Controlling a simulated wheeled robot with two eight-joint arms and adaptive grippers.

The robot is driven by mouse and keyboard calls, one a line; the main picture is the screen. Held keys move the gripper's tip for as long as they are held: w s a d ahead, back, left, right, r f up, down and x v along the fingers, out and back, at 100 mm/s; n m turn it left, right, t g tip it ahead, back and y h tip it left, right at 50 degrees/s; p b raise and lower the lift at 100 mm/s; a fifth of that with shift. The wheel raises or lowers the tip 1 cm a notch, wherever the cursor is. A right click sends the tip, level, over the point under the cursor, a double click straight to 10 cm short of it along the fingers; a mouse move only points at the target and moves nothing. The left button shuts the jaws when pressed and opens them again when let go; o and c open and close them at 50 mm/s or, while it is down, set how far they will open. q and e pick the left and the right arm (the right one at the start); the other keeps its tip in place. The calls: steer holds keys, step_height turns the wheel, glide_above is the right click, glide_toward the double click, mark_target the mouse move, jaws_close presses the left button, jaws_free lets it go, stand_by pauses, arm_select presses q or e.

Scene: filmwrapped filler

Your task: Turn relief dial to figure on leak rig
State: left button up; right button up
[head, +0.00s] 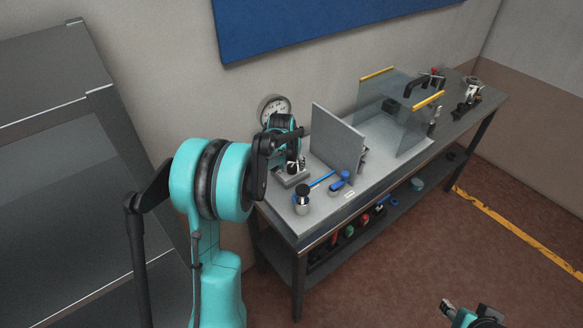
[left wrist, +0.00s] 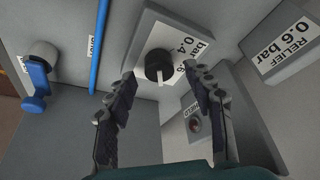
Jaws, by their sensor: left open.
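The relief dial (left wrist: 158,66) is a black round knob with a white pointer, on a white-faced grey block. The pointer points toward the bottom of the left wrist view. The face reads "0.4 bar", and another figure is partly covered by a finger. A card (left wrist: 285,48) at the right reads "RELIEF 0.6 bar". My left gripper (left wrist: 158,72) is open, with its fingertips on either side of the dial; contact is unclear. In the head view my left gripper (head: 291,158) is over the block's grey base. My right gripper (head: 470,313) is at the bottom right; its jaws are unclear.
A round gauge (head: 274,107) stands behind my left gripper. A grey upright panel (head: 337,139) stands to its right. A blue-handled valve (head: 341,181) and a metal canister (head: 302,200) are near the bench's front. A clear guard (head: 395,110) is farther right.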

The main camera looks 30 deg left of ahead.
arm_select(q)
steer(key=shift+x, duration=0.85)
steer(key=c, duration=1.2)
steer(key=shift+o, duration=0.2)
steer(key=shift+d+n, duration=0.1)
steer(key=shift+n, duration=0.3)
steer(key=n+y, duration=0.1)
steer(key=n, duration=0.3)
steer(key=shift+w+d+n+g+y, duration=0.1)
steer(key=shift+d+n+g+y, duration=0.05)
steer(key=shift+n+g+y, duration=0.2)
steer(key=n+g, duration=0.1)
steer(key=n, duration=0.2)
steer(key=n+g+y, duration=0.1)
steer(key=n, duration=0.2)
steer(key=shift+w+y, duration=0.1)
steer(key=shift+y, duration=0.15)
steer(key=shift+n, duration=0.25)
